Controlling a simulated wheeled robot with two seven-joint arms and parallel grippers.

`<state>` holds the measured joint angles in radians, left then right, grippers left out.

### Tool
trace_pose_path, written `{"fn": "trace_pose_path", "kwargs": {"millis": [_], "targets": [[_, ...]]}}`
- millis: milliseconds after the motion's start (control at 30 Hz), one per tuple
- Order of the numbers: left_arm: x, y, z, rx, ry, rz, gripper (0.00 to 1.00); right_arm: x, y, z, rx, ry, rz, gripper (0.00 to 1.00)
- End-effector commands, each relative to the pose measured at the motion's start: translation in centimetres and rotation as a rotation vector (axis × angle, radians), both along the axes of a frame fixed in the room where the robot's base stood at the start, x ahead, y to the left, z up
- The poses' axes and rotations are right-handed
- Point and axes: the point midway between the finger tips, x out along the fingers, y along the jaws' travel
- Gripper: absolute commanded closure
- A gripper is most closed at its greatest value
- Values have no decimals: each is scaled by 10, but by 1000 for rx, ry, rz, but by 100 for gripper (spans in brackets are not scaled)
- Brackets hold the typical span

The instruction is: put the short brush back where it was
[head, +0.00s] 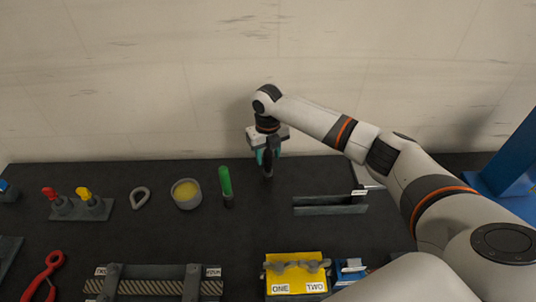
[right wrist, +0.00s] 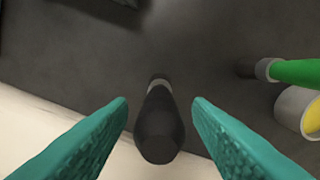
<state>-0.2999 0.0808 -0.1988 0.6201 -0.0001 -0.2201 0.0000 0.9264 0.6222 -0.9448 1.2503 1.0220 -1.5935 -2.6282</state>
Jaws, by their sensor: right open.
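A black-handled brush (head: 268,172) stands upright near the back of the dark table. It also shows in the right wrist view (right wrist: 160,125), between the two teal fingers and apart from both. My right gripper (head: 267,157) points down over it, open and holding nothing. A green-handled brush (head: 225,183) stands just left of it in the head view and at the right edge of the right wrist view (right wrist: 292,72). I cannot tell for sure which of the two is the short brush. My left gripper is out of view.
A grey cup with yellow contents (head: 186,193) stands left of the green-handled brush. A grey slotted rail (head: 330,209) lies to the right. A yellow block marked ONE and TWO (head: 296,270) is in front. The wall is close behind. Bare table lies between the brushes and the yellow block.

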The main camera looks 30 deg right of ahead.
Motion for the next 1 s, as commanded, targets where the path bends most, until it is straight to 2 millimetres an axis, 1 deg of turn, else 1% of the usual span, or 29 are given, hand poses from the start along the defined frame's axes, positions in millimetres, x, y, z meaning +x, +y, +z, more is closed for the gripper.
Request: {"fn": "trace_pose_path", "kwargs": {"millis": [167, 300, 400, 533, 700, 1000], "targets": [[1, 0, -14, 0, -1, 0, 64, 2, 0, 29, 1, -7, 1, 54], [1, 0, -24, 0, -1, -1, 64, 2, 0, 60, 1, -7, 0, 54], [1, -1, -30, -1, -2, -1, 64, 2, 0, 81, 1, -7, -1, 54], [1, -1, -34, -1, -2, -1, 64, 1, 0, 102, 1, -4, -1, 54], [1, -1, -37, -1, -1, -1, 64, 1, 0, 115, 1, -2, -1, 54], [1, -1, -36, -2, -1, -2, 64, 1, 0, 117, 1, -1, -1, 54]]}}
